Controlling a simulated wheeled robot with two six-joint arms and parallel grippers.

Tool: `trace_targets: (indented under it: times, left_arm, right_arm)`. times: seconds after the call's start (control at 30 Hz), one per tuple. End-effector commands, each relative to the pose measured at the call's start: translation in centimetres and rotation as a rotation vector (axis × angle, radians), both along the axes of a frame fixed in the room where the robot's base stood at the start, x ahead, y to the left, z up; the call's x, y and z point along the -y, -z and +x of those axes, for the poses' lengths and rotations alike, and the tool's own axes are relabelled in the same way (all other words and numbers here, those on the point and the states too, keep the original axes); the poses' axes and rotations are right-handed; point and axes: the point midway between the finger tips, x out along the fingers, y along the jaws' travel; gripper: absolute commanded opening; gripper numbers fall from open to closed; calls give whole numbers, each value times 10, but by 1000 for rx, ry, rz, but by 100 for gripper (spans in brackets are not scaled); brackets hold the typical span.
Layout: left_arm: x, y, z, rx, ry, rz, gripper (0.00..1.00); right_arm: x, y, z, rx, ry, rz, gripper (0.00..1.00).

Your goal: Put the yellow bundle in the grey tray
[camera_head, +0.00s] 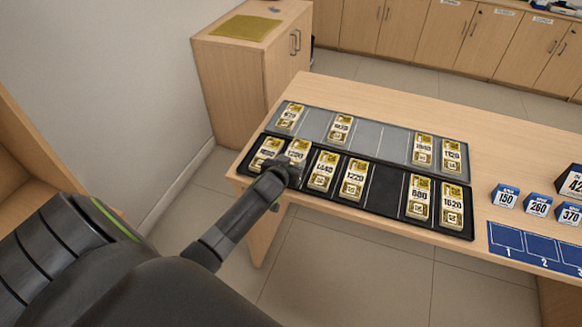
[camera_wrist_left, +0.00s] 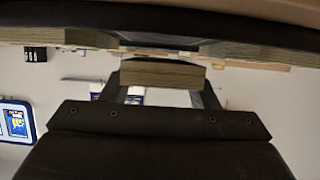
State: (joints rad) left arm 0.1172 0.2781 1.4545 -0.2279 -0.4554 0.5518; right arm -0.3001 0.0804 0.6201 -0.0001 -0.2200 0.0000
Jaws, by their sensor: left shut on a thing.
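The grey tray (camera_head: 380,141) lies at the back of the counter and holds several yellow bundles, with bare slots between them. The black tray (camera_head: 387,187) lies in front of it with several more yellow bundles. My left gripper (camera_head: 291,166) is at the left part of the black tray, shut on a yellow bundle (camera_head: 298,148). The held bundle's edge also shows between the fingers in the left wrist view (camera_wrist_left: 162,75). The gripper hides part of this bundle, and I cannot tell whether it touches the tray. My right gripper is not in view.
Blue-and-white number blocks (camera_head: 538,205) and a blue numbered mat (camera_head: 535,247) are on the right of the counter. A wooden cabinet (camera_head: 235,75) with a yellow mat (camera_head: 245,27) stands behind left. The counter behind the grey tray is clear.

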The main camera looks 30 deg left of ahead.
Motion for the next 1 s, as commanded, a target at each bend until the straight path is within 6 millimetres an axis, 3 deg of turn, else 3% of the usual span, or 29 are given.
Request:
trace_targets:
  times: [0.17, 0.63, 0.67, 0.8, 1.0]
  left_arm:
    - [0, 19, 1, 0, 1, 0, 30]
    - [0, 27, 0, 1, 1, 0, 30]
    - [0, 26, 0, 1, 1, 0, 57]
    - [0, 25, 0, 0, 0, 0, 75]
    - [0, 25, 0, 0, 0, 0, 76]
  right_arm:
    - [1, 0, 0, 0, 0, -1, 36]
    - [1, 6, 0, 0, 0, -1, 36]
    - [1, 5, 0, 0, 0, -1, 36]
    - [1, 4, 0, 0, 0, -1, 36]
    - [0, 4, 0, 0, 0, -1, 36]
